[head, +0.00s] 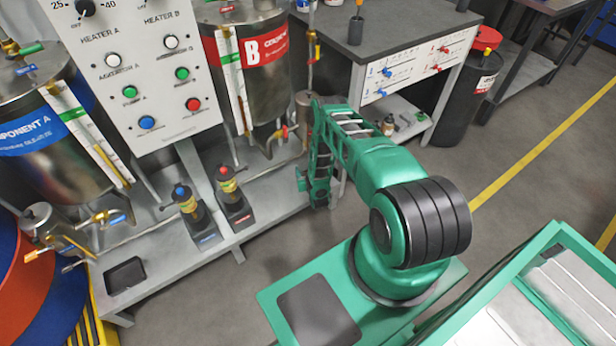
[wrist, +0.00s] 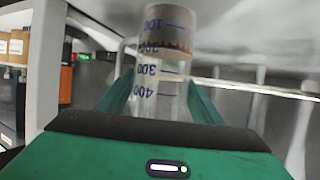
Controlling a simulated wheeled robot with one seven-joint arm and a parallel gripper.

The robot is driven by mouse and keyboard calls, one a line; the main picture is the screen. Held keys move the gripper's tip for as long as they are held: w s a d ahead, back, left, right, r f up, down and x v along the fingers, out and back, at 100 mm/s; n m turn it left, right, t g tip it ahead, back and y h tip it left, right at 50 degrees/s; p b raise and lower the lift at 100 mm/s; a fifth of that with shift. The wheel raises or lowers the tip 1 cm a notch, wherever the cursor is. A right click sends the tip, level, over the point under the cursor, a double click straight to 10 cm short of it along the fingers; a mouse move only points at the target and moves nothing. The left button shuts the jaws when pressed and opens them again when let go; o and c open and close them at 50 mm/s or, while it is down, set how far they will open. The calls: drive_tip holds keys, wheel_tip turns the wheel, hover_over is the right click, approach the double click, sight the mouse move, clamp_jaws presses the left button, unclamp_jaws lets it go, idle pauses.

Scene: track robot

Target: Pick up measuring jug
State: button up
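The measuring jug (wrist: 165,98) is clear with blue graduation numbers and stands out in the middle of the wrist view. A dark brownish band crosses its upper part. The green fingers of my gripper (wrist: 162,100) lie on either side of it, close to its walls. I cannot tell whether they touch it or leave a small gap. In the head view my green arm reaches down between the metal stand and the grey bench. The gripper's fingertips and the jug cannot be made out there.
The grey bench (head: 398,38) has small items on its lower shelf (head: 412,122). The low metal stand (head: 160,262) carries two pump-like units and, above, tanks with valves. A black drum (head: 466,100) stands right of the bench. In the wrist view, tan-topped containers (wrist: 15,47) are at left.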

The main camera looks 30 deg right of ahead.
drive_tip(key=c, duration=0.7)
drive_tip(key=shift+c, duration=0.2)
drive_tip(key=shift+r, duration=0.25)
